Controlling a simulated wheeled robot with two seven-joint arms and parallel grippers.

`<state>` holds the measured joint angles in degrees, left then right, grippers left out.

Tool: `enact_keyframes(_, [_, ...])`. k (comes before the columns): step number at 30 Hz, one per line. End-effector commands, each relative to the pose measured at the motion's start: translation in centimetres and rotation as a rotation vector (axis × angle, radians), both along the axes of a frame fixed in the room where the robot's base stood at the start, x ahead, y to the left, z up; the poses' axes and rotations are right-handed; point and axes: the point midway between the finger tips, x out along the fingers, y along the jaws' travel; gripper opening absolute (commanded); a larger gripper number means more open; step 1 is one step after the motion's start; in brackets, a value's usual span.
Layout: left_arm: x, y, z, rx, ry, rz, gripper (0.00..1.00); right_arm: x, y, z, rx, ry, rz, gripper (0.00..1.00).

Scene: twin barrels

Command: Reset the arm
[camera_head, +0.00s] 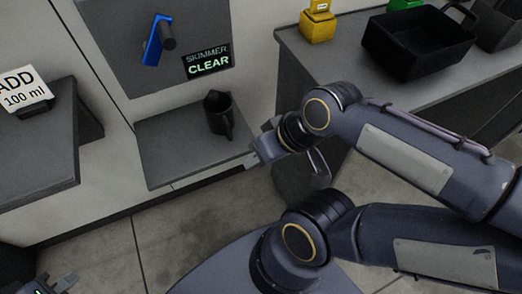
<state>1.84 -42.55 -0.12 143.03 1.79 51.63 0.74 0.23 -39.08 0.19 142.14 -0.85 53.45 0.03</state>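My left gripper (57,284) is at the bottom left corner, partly cut off by the frame. Its fingertips look apart, with nothing visible between them.
A blue lever (153,45) is on the grey panel above a sign (207,62) reading "SKIMMER CLEAR". An "ADD 100 ml" card (22,90) stands on the left ledge. A black bin (418,42) and yellow object (318,24) are on the right counter. Tiled floor is open below.

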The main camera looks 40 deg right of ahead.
Motion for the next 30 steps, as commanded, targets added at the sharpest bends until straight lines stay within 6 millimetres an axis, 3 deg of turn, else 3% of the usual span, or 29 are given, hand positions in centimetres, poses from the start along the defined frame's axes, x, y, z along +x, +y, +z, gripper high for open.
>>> enact_keyframes(3, [0.0,0.0,0.0,0.000,0.000,0.000,0.00,0.1,-0.1,0.7,0.048,-0.051,-0.073,0.33])
enact_keyframes(12, [0.0,0.0,0.0,0.000,0.000,0.000,0.00,0.2,-0.1,0.8,0.054,-0.056,-0.080,0.33])
enact_keyframes(17, [0.0,0.0,1.5,0.000,0.000,0.000,0.00,0.2,-0.1,2.3,0.054,-0.056,-0.078,0.33])
enact_keyframes(23, [0.0,0.0,7.3,0.000,0.000,0.000,0.00,0.2,-0.1,8.1,0.053,-0.056,-0.077,0.33])
enact_keyframes(30, [0.0,0.0,17.4,0.000,-0.001,0.000,0.00,0.2,-0.1,18.1,0.053,-0.055,-0.077,0.33])
